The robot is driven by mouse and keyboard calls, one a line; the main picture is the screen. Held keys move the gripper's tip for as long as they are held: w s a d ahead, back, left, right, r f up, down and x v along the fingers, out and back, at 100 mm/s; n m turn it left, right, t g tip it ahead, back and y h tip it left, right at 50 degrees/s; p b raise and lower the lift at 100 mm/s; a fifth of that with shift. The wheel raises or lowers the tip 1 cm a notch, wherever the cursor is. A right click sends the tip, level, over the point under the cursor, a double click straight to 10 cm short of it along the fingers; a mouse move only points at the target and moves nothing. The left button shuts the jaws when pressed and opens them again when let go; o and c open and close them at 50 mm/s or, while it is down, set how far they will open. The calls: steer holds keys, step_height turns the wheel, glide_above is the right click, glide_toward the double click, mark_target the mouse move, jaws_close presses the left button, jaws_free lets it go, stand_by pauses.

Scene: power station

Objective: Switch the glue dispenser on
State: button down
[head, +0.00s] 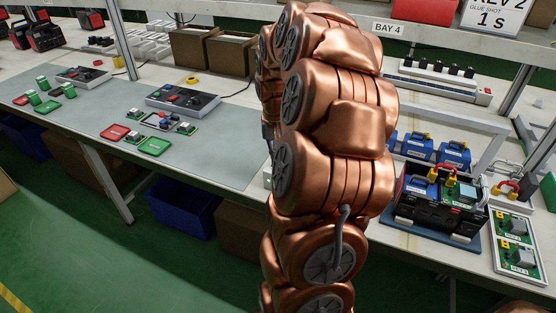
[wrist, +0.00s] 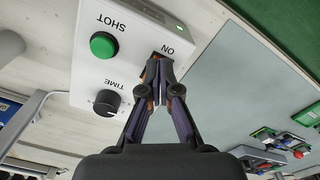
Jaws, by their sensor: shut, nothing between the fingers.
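The glue dispenser (wrist: 128,70) is a white box that fills the upper middle of the wrist view, with its lettering upside down. It has a green SHOT button (wrist: 103,45), a black TIME knob (wrist: 106,103) and a small dark switch (wrist: 163,53) beside the word ON. My gripper (wrist: 161,76) is shut and empty. Its fingertips are right at the switch and cover most of it. I cannot tell whether they touch it or which way the switch is set. In the head view my arm hides the gripper and nearly all of the dispenser.
The grey bench mat (head: 225,150) carries a control box (head: 183,99), a red tray (head: 114,132) and a green tray (head: 155,146). On the right stand a black battery-like unit (head: 437,207) and a board tray (head: 519,247). A blue bin (head: 183,208) is under the bench.

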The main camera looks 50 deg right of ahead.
steer(key=shift+r+p, duration=0.7)
steer(key=shift+r, duration=2.75)
steer(key=shift+a+r, duration=0.1)
steer(key=shift+a, duration=0.1)
steer(key=s+a+r+n+p, duration=0.1)
steer(key=a+r+n+p, duration=0.1)
steer(key=a, duration=0.7)
steer(key=s+a+r+n+p, duration=0.2)
steer(key=a+r, duration=0.1)
steer(key=a, duration=0.6)
steer(key=s+a+n+g+p, duration=0.1)
steer(key=s+a+n+p, duration=0.3)
steer(key=s+a, duration=0.9)
steer(key=shift+s+r+n+g+p, duration=0.4)
steer(key=shift+s, duration=0.85)
